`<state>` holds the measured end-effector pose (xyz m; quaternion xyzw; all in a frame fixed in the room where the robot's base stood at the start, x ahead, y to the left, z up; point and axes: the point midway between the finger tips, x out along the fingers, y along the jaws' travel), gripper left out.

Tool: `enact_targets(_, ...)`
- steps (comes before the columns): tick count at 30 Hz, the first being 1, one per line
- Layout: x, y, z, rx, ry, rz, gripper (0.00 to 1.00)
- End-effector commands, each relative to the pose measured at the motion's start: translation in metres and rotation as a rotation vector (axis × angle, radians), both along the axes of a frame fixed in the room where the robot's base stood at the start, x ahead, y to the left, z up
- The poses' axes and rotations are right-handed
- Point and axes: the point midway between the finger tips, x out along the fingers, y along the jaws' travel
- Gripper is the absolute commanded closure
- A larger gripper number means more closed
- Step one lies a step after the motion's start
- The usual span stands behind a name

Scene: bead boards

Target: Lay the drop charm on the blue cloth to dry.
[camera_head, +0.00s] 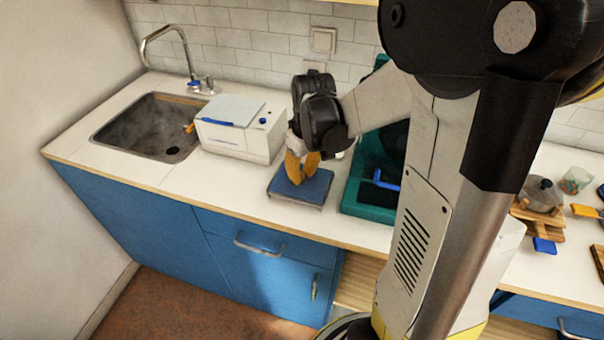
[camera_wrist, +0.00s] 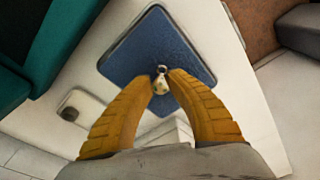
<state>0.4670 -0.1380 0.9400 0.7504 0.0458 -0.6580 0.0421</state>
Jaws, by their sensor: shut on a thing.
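The blue cloth (camera_head: 312,189) lies flat on the white counter, right of the white box; it also shows in the wrist view (camera_wrist: 134,60). My gripper (camera_head: 302,176) is over the cloth, with its yellow fingers pointing down. In the wrist view my gripper (camera_wrist: 161,84) is shut on the drop charm (camera_wrist: 161,87), a small pale, shiny piece with a ring at its top. The charm appears over the cloth's area; I cannot tell whether it touches the cloth. In the head view the fingers hide the charm.
A white box with a blue handle (camera_head: 240,132) stands left of the cloth, beside the sink (camera_head: 150,125). A teal case (camera_head: 362,195) stands close on the right. The counter's front edge is near the cloth. A pot (camera_head: 541,194) sits far right.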

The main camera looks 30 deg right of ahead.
Motion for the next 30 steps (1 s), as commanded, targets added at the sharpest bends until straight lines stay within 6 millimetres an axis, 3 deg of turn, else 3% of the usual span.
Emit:
enact_targets(2,0.0,0.0,-0.004,0.0,0.0,0.0,1.0)
enact_targets(3,0.0,0.0,-0.003,0.0,0.0,0.0,0.7)
enact_targets(4,0.0,0.0,-0.003,0.0,0.0,0.0,0.61)
enact_targets(5,0.0,0.0,-0.003,0.0,0.0,0.0,0.59)
enact_targets(13,0.0,0.0,-0.002,0.0,0.0,0.0,0.59)
enact_targets(17,-0.001,0.0,0.008,0.0,0.0,0.0,0.59)
enact_targets(30,-0.013,-0.001,0.099,0.0,0.0,0.0,0.59)
